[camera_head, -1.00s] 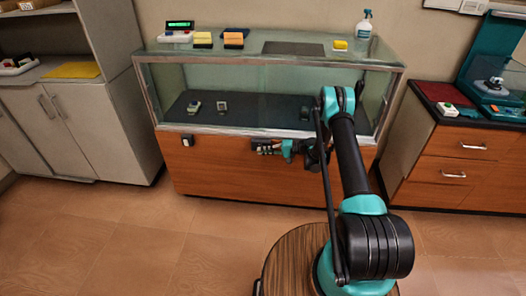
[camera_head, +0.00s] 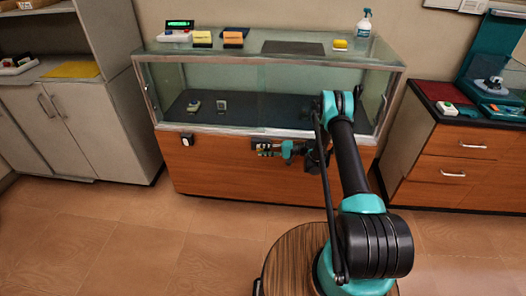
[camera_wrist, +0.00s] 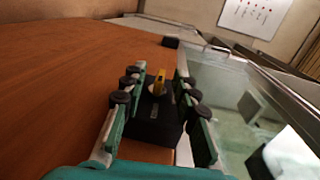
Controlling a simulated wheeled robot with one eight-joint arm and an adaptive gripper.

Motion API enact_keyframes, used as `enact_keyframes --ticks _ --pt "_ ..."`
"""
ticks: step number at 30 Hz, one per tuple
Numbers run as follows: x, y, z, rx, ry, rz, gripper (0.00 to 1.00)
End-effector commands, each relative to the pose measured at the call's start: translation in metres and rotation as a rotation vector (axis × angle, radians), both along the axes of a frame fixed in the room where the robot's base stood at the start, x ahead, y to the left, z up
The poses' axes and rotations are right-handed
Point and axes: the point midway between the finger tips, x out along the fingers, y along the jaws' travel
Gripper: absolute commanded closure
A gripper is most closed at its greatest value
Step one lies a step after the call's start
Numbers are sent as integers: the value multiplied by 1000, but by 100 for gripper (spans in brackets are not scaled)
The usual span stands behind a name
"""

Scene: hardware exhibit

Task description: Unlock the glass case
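The glass case (camera_head: 160,110) has a glass top part on a wooden front (camera_head: 225,165). A black lock box (camera_wrist: 158,122) with a yellow key-like piece (camera_wrist: 158,83) is fixed to the wooden front; the box also shows, partly hidden by my fingers, in the head view (camera_head: 256,142). My gripper (camera_head: 264,150) is at this box. In the wrist view my gripper (camera_wrist: 160,87) is open, with one finger on each side of the box and yellow piece. Gaps show beside the yellow piece; contact cannot be told.
A grey cabinet (camera_head: 85,130) stands left, a drawer unit (camera_head: 455,160) right. Floor (camera_head: 130,235) before the case is clear.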

Motion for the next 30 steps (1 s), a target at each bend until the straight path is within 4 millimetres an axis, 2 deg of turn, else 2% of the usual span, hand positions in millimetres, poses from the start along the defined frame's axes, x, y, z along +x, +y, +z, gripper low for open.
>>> enact_keyframes --ticks 6,10,24,30 --pt "0 -1 0 0 0 -1 71" --pt "1 -12 1 0 0 -3 71" --pt "-3 -99 12 0 0 -3 71" --pt "-4 -117 14 0 0 -1 71"
